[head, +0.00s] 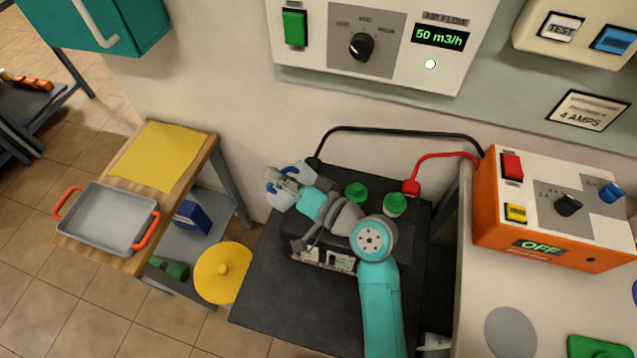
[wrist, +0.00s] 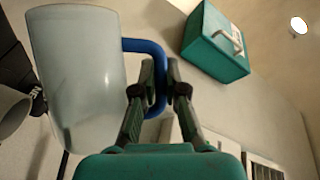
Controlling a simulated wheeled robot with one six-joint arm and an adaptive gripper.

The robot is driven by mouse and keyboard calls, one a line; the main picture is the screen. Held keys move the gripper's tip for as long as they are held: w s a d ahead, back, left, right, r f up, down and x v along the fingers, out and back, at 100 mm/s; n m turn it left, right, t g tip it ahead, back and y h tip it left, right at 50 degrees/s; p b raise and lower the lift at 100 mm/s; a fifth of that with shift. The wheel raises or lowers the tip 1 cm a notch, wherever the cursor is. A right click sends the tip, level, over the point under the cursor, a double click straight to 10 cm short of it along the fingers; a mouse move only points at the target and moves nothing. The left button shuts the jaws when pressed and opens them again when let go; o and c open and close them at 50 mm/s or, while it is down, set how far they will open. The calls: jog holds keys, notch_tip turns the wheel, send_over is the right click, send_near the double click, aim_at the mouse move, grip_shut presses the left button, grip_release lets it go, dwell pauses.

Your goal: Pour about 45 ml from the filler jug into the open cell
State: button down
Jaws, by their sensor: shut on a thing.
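The filler jug (wrist: 75,80) is a pale, translucent cup with a blue handle (wrist: 158,46). My gripper (wrist: 160,75) is shut on that handle. In the head view my gripper (head: 284,181) and the jug, partly hidden by it, are over the far left corner of the dark battery. The jug leans slightly in the wrist view; its liquid level cannot be made out. The battery (head: 322,258) has two green caps, one (head: 357,192) at the middle and one (head: 395,204) to the right. The open cell is not visible; my arm and gripper cover that part.
Black and red cables run behind the battery to the orange charger (head: 550,215), which reads OFF. A wooden table at left holds a grey tray (head: 108,218) and yellow cloth (head: 160,157). A yellow disc (head: 222,272) is below. The dark stand top (head: 290,300) is clear in front.

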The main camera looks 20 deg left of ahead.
jog(key=shift+w+d+m+y, duration=0.2)
jog(key=shift+m+y, duration=0.1)
jog(key=shift+m, duration=0.1)
dwell(0.4)
jog(key=shift+w+d+r, duration=0.1)
jog(key=shift+w+r, duration=0.05)
jog(key=shift+r+m, duration=0.1)
jog(key=shift+m, duration=0.3)
jog(key=shift+s+a, duration=0.25)
jog(key=shift+r, duration=0.1)
dwell(0.5)
jog(key=shift+w+d+r+m+y+b, duration=0.25)
jog(key=shift+w+r+m+y+b, duration=0.2)
jog(key=shift+m, duration=0.25)
dwell(1.8)
